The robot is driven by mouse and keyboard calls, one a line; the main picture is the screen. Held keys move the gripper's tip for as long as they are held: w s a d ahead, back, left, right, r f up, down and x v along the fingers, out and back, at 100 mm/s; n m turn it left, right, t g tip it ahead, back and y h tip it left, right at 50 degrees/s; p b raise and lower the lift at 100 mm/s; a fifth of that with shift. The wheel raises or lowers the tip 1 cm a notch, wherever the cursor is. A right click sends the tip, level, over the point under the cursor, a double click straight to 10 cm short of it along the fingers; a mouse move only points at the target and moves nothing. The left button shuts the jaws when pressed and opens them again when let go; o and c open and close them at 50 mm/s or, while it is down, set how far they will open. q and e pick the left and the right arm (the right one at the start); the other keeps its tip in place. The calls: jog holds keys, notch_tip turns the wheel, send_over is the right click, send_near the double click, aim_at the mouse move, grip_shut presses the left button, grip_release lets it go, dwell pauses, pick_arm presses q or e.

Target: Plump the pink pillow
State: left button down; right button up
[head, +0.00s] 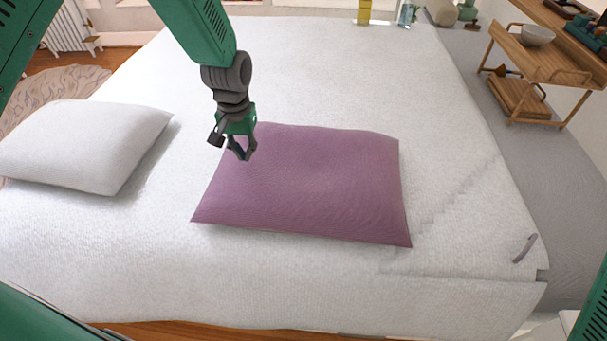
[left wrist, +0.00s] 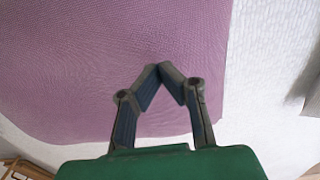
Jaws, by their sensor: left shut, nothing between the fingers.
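The pink pillow (head: 310,190), a mauve-pink rectangle, lies flat on the white bed (head: 330,70). My left gripper (head: 243,155) is above the pillow's far left corner in the head view. Its fingers are shut with nothing between them. In the left wrist view the fingertips (left wrist: 160,72) meet in front of the pink pillow (left wrist: 90,60), which fills much of the picture. I cannot tell whether the fingertips touch the fabric. My right gripper is not in view.
A white pillow (head: 85,145) lies on the bed at the left. A small grey curved object (head: 525,248) is near the bed's right edge. A wooden cart (head: 535,55) with a bowl (head: 537,34) stands at the right. The bed beyond the pillow is clear.

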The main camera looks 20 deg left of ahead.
aim_at(247, 169)
pick_arm(q)
jog(key=shift+f, duration=0.15)
jog(key=shift+f+b, duration=0.75)
jog(key=shift+f, duration=0.9)
notch_tip(247, 169, up, 4)
jog(key=p, duration=0.3)
jog(key=shift+f+p, duration=0.25)
jog(key=shift+p, duration=0.05)
notch_tip(247, 169, up, 5)
jog(key=p, duration=0.4)
